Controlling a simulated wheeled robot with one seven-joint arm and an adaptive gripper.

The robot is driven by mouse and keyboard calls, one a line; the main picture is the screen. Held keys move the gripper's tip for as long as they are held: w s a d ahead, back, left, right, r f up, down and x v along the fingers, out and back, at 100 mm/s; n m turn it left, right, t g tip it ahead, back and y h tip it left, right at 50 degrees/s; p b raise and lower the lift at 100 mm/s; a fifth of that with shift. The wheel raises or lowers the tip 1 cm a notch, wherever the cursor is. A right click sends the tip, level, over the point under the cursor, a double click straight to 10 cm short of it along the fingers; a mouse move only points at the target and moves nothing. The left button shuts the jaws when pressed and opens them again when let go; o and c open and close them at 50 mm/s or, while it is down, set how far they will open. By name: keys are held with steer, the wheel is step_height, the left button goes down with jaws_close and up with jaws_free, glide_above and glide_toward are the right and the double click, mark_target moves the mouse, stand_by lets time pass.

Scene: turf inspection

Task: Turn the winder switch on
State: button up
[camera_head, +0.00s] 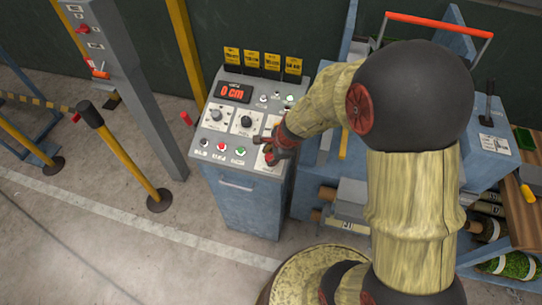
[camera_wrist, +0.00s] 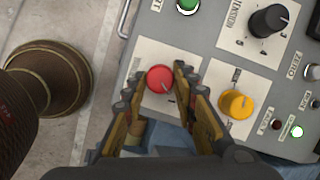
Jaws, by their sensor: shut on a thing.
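The control console (camera_head: 228,179) stands in the middle of the head view, its sloped panel full of knobs and buttons. In the wrist view a red rotary knob (camera_wrist: 159,78) sits on a white label plate near the panel's edge. Its pale pointer mark faces the lower right of the picture. The plate's lettering cannot be read, so I cannot tell from it which knob is the winder switch. My gripper (camera_wrist: 157,88) has its two fingers on either side of the red knob, shut on it. In the head view my gripper (camera_head: 272,152) covers the panel's lower right.
A yellow knob (camera_wrist: 237,104) sits close beside the right finger. A black knob (camera_wrist: 268,20) and a green button (camera_wrist: 187,4) are farther off. The display (camera_head: 233,92) reads 0 cm. A grey post (camera_head: 134,85) and a yellow-black bollard (camera_head: 125,155) stand left.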

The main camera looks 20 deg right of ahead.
steer(key=shift+m, duration=0.6)
steer(key=shift+m+t, duration=0.3)
steer(key=o, duration=1.1)
steer(key=shift+o, duration=0.3)
steer(key=v, duration=1.2)
steer(key=shift+a, duration=0.15)
